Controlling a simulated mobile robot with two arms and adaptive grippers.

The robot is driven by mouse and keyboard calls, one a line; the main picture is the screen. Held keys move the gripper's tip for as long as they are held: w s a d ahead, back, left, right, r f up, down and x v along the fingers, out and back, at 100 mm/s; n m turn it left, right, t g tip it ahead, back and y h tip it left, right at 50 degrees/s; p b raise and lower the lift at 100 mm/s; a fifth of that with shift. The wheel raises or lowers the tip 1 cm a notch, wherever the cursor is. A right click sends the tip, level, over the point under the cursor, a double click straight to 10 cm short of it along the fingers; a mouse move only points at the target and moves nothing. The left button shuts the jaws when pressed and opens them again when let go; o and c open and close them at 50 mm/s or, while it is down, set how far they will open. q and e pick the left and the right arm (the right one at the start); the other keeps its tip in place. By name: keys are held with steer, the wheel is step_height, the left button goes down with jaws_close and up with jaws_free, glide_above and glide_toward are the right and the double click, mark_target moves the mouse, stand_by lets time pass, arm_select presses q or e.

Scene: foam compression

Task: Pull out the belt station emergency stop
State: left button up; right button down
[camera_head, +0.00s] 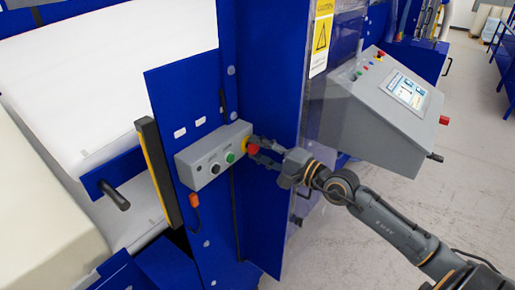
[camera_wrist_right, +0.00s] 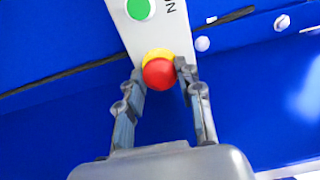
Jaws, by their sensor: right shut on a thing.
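The belt station emergency stop (camera_head: 252,149) is a red mushroom button on a yellow collar, at the right end of a grey control box (camera_head: 205,160) on a blue panel. My right gripper (camera_head: 259,151) reaches it from the right, with its fingers on either side of the red button. In the right wrist view the red button (camera_wrist_right: 159,74) sits between the two fingertips (camera_wrist_right: 160,75), and the gripper is shut on it. The yellow collar shows behind it, with a green button (camera_wrist_right: 140,9) further along the box. My left gripper is not in view.
A second grey console (camera_head: 385,105) with a screen and its own red button (camera_head: 444,120) stands to the right. A clear panel (camera_head: 325,125) hangs behind my right gripper. A black handle (camera_head: 115,195) juts out at the left. Open floor (camera_head: 350,240) lies at the lower right.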

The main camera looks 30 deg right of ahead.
steer(key=shift+s+f, duration=0.15)
steer(key=shift+s, duration=0.05)
stand_by(0.3)
steer(key=c, duration=0.6)
jaws_free()
steer(key=shift+s+d, duration=0.2)
steer(key=shift+s, duration=0.05)
steer(key=o, duration=0.6)
steer(key=shift+w, duration=0.15)
steer(key=shift+b, duration=0.3)
steer(key=shift+b+v, duration=1.1)
steer(key=shift+v, duration=0.65)
steer(key=b+v, duration=0.3)
steer(key=shift+s, duration=0.3)
